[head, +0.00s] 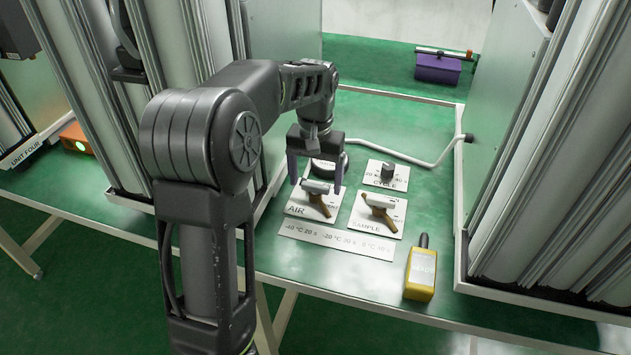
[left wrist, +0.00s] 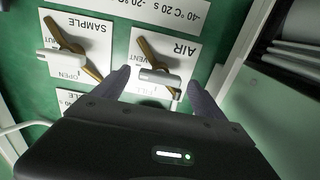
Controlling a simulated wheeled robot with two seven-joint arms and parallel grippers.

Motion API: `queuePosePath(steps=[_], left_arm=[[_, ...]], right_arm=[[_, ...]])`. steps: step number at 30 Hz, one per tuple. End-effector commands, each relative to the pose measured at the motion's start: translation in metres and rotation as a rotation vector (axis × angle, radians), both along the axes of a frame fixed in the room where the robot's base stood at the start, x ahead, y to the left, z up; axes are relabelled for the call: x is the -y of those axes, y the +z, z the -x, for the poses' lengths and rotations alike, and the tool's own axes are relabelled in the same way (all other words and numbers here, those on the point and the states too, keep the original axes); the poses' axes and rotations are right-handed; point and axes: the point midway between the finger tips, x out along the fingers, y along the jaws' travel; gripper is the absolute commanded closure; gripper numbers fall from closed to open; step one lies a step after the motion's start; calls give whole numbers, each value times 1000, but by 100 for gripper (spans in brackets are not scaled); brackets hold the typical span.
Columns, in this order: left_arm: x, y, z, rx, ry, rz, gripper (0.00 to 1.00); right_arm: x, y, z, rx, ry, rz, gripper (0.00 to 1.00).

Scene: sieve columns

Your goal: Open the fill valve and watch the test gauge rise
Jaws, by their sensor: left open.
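The AIR valve (head: 319,204) sits on a white plate on the green table, with a brown lever and a pale cylindrical grip. In the left wrist view the same valve (left wrist: 148,52) has VENT and FILL printed on its plate, partly covered. My left gripper (head: 315,178) is open above it; in the left wrist view its fingertips (left wrist: 158,80) stand either side of the pale grip, and I cannot tell whether they touch it. A round dark item (head: 326,170) behind the gripper is partly hidden; I cannot tell if it is the test gauge. My right gripper is not in view.
The SAMPLE valve (head: 379,212) is just right of the AIR valve. A CYCLE knob (head: 387,172) is behind it. A yellow hand-held device (head: 421,270) stands at the front right. Tall metal columns (head: 540,150) flank the space. A purple box (head: 438,69) is at the back.

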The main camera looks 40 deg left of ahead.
Motion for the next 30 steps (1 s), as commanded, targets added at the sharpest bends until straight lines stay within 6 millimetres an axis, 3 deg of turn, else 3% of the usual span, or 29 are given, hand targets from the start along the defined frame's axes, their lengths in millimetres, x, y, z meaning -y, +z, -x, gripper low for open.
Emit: queuePosePath(steps=[10,30], left_arm=[[0,-5,0,-1,1,0,18],[0,-5,0,0,1,1,73]], right_arm=[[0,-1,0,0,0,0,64],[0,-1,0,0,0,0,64]])
